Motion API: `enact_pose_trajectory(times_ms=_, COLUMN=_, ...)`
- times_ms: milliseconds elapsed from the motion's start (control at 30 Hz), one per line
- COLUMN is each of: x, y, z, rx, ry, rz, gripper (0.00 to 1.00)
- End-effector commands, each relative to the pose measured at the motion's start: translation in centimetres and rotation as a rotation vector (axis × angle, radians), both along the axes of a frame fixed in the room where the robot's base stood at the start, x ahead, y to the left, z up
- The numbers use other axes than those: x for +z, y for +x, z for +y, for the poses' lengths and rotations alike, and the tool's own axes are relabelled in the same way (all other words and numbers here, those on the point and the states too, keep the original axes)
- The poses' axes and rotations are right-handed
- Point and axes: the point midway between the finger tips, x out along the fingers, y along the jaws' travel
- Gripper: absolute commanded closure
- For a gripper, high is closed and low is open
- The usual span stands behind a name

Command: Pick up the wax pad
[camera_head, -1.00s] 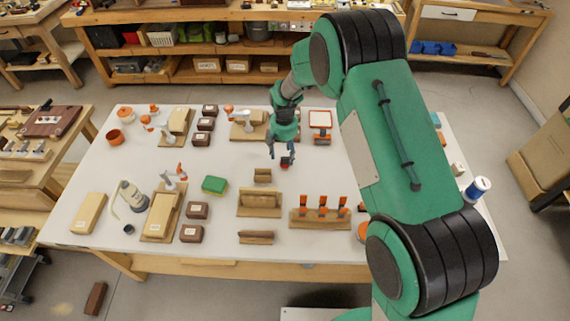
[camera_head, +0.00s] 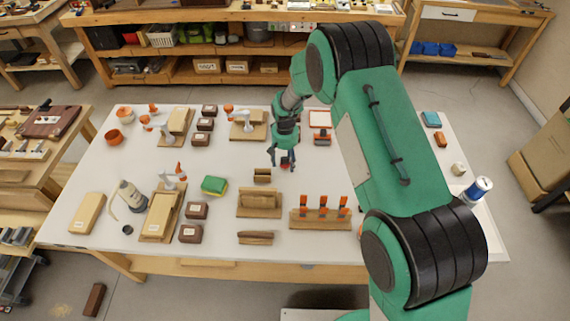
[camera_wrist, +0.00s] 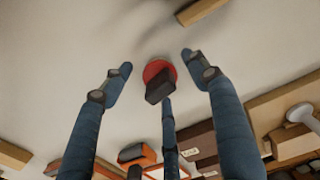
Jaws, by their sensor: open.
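A small round red pad with a dark block-shaped grip, which I take to be the wax pad (camera_wrist: 155,68), lies on the white table. In the wrist view it shows between my spread fingers, just beyond them. In the head view the pad (camera_head: 286,165) is small and partly hidden by my gripper (camera_head: 282,159). My gripper (camera_wrist: 156,78) is open and empty, pointing down over the pad. I cannot tell the exact height left between fingertips and pad.
A small wooden block (camera_head: 262,176) and a wooden holder (camera_head: 259,203) stand in front of the pad. The table around the pad is mostly clear.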

Motion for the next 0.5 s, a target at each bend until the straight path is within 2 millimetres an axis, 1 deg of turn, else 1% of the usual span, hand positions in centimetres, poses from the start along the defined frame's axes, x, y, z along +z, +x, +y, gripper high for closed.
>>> enact_pose_trajectory(times_ms=100, x=0.00, y=0.00, z=0.00, rx=0.000, ry=0.000, rz=0.000, gripper=0.41)
enact_pose_trajectory(times_ms=167, x=0.00, y=0.00, z=0.00, rx=0.000, ry=0.000, rz=0.000, gripper=0.53)
enact_pose_trajectory(times_ms=200, x=0.00, y=0.00, z=0.00, rx=0.000, ry=0.000, rz=0.000, gripper=0.61)
enact_pose_trajectory(times_ms=333, x=0.00, y=0.00, z=0.00, rx=0.000, ry=0.000, rz=0.000, gripper=0.87)
enact_pose_trajectory(times_ms=367, x=0.00, y=0.00, z=0.00, rx=0.000, ry=0.000, rz=0.000, gripper=0.90)
enact_pose_trajectory(times_ms=500, x=0.02, y=0.01, z=0.00, rx=0.000, ry=0.000, rz=0.000, gripper=0.90)
